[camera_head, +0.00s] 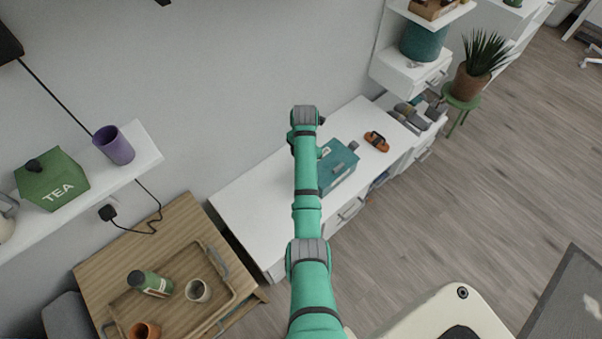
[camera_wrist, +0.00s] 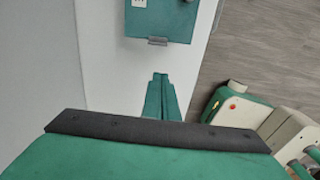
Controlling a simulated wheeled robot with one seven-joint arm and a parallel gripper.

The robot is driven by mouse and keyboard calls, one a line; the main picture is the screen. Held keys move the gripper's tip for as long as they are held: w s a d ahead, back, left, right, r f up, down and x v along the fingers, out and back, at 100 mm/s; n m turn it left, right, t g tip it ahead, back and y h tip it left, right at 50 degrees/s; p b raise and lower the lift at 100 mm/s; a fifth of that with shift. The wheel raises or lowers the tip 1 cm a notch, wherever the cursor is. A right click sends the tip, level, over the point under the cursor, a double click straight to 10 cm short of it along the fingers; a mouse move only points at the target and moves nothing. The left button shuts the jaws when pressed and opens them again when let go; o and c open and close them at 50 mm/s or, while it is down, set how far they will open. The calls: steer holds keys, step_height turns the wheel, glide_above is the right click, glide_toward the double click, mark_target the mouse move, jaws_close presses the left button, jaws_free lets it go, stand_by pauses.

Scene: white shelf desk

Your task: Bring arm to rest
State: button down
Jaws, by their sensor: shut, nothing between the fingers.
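My green arm (camera_head: 307,200) reaches up the middle of the head view, over the white desk (camera_head: 250,205). Its far end, with a grey joint, is near the wall side of the desk. My gripper (camera_wrist: 160,76) shows in the wrist view as two green fingers closed together, with nothing between them. The fingers are over the white desk top. In the head view the fingers cannot be made out.
A wooden tray table (camera_head: 135,232) and a wall shelf (camera_head: 138,165) are at left.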

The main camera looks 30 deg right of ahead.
steer(key=shift+d+r, duration=0.15)
steer(key=shift+r, duration=0.45)
steer(key=shift+w, duration=0.1)
